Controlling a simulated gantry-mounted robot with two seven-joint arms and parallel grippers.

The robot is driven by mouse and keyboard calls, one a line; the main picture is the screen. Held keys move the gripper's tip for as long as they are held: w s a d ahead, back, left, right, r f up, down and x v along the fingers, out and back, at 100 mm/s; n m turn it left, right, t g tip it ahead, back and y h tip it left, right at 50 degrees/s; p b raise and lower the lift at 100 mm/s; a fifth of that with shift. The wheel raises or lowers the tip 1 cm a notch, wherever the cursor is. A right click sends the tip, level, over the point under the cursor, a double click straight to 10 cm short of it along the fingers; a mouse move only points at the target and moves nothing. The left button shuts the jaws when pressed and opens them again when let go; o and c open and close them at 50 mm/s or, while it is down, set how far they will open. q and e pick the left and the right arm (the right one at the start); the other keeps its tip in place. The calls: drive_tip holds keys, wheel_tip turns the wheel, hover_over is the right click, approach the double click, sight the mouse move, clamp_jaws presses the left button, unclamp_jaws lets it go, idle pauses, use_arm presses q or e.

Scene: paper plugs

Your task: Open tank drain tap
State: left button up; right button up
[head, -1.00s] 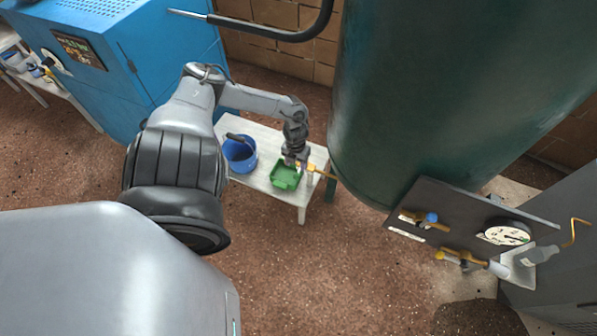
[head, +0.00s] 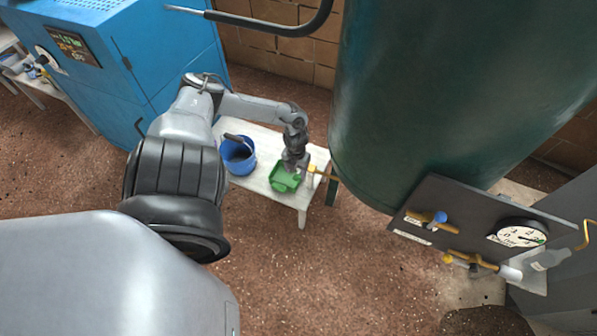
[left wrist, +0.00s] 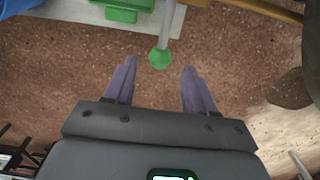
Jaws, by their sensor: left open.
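The big dark green tank (head: 440,100) stands at the upper right of the head view. A brass drain pipe (head: 324,175) comes out low on its left side, over the bench end. In the left wrist view, a grey stem with a green knob (left wrist: 159,58) points down between my fingertips. It looks like the tap's handle; I cannot tell whether the fingers touch it. My left gripper (head: 303,171) is by the pipe's end. Its two fingers (left wrist: 159,68) are apart, with a gap on each side of the knob. My right gripper is not in view.
A white bench (head: 262,142) holds a blue bucket (head: 239,158) and a green tray (head: 283,181) below the gripper. A panel (head: 470,220) with a gauge and valves stands at right. A blue machine (head: 120,60) is at upper left. Floor in front is clear.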

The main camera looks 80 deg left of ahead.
sight(296, 175)
use_arm(q)
drive_tip(key=shift+f, duration=0.15)
drive_tip(key=shift+f+b, duration=1.5)
drive_tip(key=shift+f, duration=0.3)
drive_tip(key=c, duration=0.7)
drive_tip(key=shift+c, duration=0.2)
